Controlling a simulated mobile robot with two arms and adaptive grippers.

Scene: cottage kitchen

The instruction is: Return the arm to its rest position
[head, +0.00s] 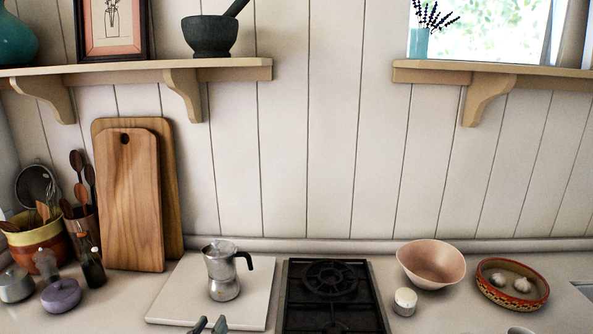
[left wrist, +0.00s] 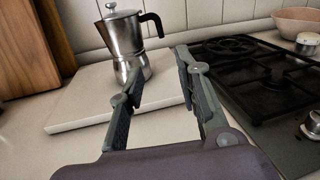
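My left gripper (head: 210,325) shows at the bottom edge of the head view, only its fingertips in sight. In the left wrist view the left gripper (left wrist: 157,78) is open, with nothing between its fingers. A silver moka pot (head: 222,272) with a black handle stands upright on a pale square board (head: 262,300) beyond the gripper. The pot also shows in the left wrist view (left wrist: 125,40), apart from the fingers. My right gripper is in neither view.
A black gas hob (head: 333,300) lies right of the board. Further right are a pink bowl (head: 432,262), a small white jar (head: 404,302) and a patterned dish (head: 512,283). Wooden boards (head: 135,200) lean on the wall at left, near utensil pots and bottles.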

